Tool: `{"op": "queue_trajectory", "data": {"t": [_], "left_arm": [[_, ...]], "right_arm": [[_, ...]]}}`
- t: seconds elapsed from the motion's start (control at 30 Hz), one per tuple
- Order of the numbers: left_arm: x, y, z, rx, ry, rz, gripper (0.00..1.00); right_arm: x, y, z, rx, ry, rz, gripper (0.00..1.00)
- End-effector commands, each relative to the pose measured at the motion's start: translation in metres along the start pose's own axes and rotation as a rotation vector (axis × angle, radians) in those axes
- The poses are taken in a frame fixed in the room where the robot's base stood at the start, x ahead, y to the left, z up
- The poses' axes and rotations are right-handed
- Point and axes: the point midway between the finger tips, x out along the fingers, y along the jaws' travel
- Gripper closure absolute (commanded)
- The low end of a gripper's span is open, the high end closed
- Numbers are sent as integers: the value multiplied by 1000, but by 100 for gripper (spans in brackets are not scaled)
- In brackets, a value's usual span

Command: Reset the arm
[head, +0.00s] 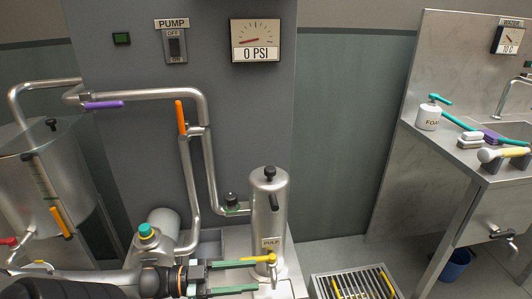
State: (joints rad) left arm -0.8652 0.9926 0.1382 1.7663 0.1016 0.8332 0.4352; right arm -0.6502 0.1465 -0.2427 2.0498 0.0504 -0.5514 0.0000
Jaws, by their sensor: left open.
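My left gripper (249,275) reaches in from the bottom left on its dark arm. Its two green-faced fingers are apart, pointing right, with nothing visible between them. The upper fingertip is close to the yellow lever (260,259) on the front of the steel cylinder labelled PULP (268,215); I cannot tell whether they touch. The cylinder stands upright with a black knob on top. My right gripper is not in view.
Steel pipes with a purple lever (103,105) and an orange lever (180,117) run behind. A steel tank (45,190) stands left. A floor grate (355,284) lies right of the cylinder. A sink counter (440,145) with a foam bottle (429,116) is far right. The gauge (255,40) reads 0 PSI.

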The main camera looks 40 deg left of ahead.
Motion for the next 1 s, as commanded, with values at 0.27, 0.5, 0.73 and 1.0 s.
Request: {"op": "queue_trajectory", "data": {"t": [0.27, 0.5, 0.73, 1.0], "left_arm": [[0, 0, 1, -2, -3, -5, 47], [11, 22, 48, -58, -149, -180, 47], [44, 86, 109, -201, -428, -350, 47], [92, 168, 125, -365, -665, -338, 47]], "right_arm": [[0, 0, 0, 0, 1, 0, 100], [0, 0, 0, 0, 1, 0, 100], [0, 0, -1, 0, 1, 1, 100], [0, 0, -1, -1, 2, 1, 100]]}}
